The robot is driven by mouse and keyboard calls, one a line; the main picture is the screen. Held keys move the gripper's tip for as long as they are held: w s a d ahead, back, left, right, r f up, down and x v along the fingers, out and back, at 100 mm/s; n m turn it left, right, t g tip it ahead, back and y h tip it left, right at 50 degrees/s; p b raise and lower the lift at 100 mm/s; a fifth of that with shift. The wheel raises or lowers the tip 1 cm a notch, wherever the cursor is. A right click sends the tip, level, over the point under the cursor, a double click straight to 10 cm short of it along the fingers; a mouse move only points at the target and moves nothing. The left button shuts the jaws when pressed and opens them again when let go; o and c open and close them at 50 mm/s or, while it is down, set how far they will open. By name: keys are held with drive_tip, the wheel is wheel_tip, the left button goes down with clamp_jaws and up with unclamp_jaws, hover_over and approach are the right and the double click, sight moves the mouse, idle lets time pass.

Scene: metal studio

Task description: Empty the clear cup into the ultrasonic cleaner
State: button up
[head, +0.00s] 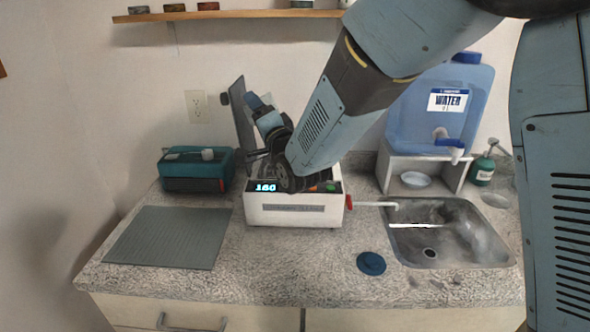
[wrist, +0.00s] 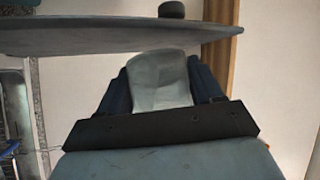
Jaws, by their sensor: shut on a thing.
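The ultrasonic cleaner (head: 295,209) is a white box with a lit display, at the middle of the counter in the head view. Its grey lid (head: 241,112) stands raised at its left. The lid also crosses the top of the wrist view (wrist: 90,36). My gripper (wrist: 160,68) is shut on the clear cup (wrist: 160,88), which looks grey and see-through between the two dark fingers. In the head view my wrist is over the cleaner, close to the lid, and hides much of its top. I cannot make out the cup there, nor its contents.
A teal device (head: 197,170) and a grey mat (head: 168,237) are at the left. A water tank (head: 425,108) on a stand and a green bottle (head: 482,170) are at the right.

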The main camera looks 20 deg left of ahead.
wheel_tip(320, 180, down, 6)
drive_tip(key=w+d+m+t, duration=0.1)
drive_tip(key=m, duration=0.3)
drive_tip(key=shift+d+f+t, duration=0.2)
drive_tip(key=shift+d+t, duration=0.1)
idle(0.4)
drive_tip(key=shift+r+h, duration=0.1)
drive_tip(key=shift+h, duration=0.3)
drive_tip(key=shift+w+m, duration=0.1)
drive_tip(key=shift+m, duration=0.3)
drive_tip(key=shift+a+n, duration=0.1)
drive_tip(key=shift+n, duration=0.4)
drive_tip(key=shift+f+n+y, duration=0.2)
drive_tip(key=shift+n+y, duration=0.1)
